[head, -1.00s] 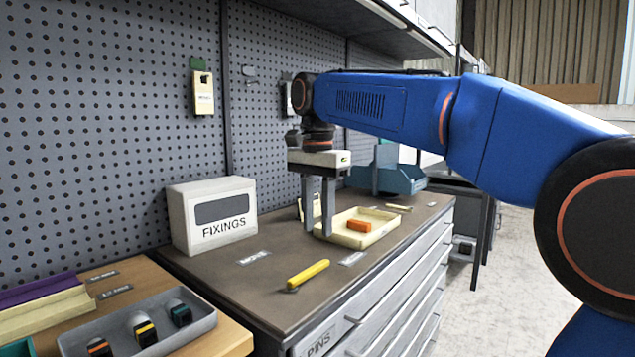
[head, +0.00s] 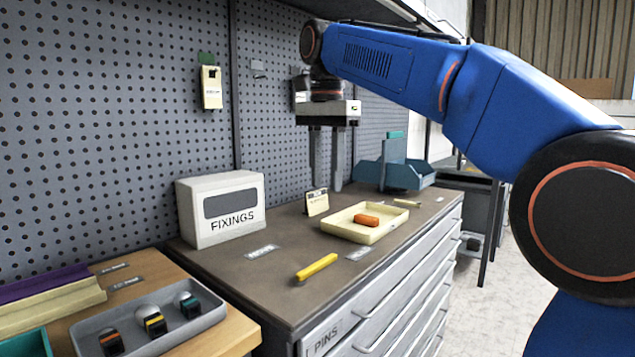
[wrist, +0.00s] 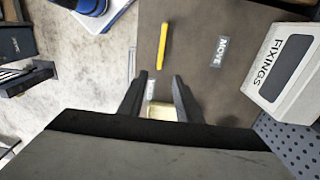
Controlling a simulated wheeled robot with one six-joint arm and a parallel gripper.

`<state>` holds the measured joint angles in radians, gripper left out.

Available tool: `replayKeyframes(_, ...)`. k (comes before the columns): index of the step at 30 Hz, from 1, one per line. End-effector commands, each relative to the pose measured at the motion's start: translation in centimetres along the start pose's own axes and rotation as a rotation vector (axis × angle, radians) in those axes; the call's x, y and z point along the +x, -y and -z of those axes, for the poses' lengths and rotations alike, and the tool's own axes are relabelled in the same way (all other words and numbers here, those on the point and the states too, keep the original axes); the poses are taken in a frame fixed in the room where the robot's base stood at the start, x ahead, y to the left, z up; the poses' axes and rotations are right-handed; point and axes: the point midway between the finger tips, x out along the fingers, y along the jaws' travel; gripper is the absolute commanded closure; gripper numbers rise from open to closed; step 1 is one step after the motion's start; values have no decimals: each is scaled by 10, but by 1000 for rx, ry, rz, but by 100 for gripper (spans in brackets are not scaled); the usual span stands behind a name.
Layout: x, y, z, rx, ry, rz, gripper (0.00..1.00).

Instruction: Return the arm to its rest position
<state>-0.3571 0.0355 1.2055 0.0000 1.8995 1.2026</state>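My blue arm (head: 400,75) reaches over the drawer cabinet from the right. My gripper (head: 327,187) points down in the air above the cabinet top (head: 285,275), behind the cream tray. Its two grey fingers are apart with nothing between them. In the wrist view the fingers of my gripper (wrist: 161,78) also stand apart. An orange block (head: 366,220) lies in the cream tray (head: 345,232), clear of the fingers. In the wrist view part of the cream tray (wrist: 160,112) shows between the fingers, and the rest is hidden by my gripper.
A white FIXINGS box (head: 222,230) stands at the pegboard (head: 130,130). A yellow bar (head: 316,267) lies near the cabinet's front edge. A small card stand (head: 317,202) and a blue-grey bin (head: 412,178) are near my gripper. A shelf (head: 385,12) hangs above.

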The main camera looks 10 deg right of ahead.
Motion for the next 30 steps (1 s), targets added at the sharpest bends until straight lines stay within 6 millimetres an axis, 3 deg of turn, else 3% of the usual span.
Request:
replayKeyframes(5,13,-25,5,-53,-12,26,69)
replayKeyframes(14,72,-101,11,-249,-71,102,69)
replayKeyframes(23,152,-178,4,-450,-160,158,69)
replayKeyframes(30,230,-238,-10,-608,-247,180,69)
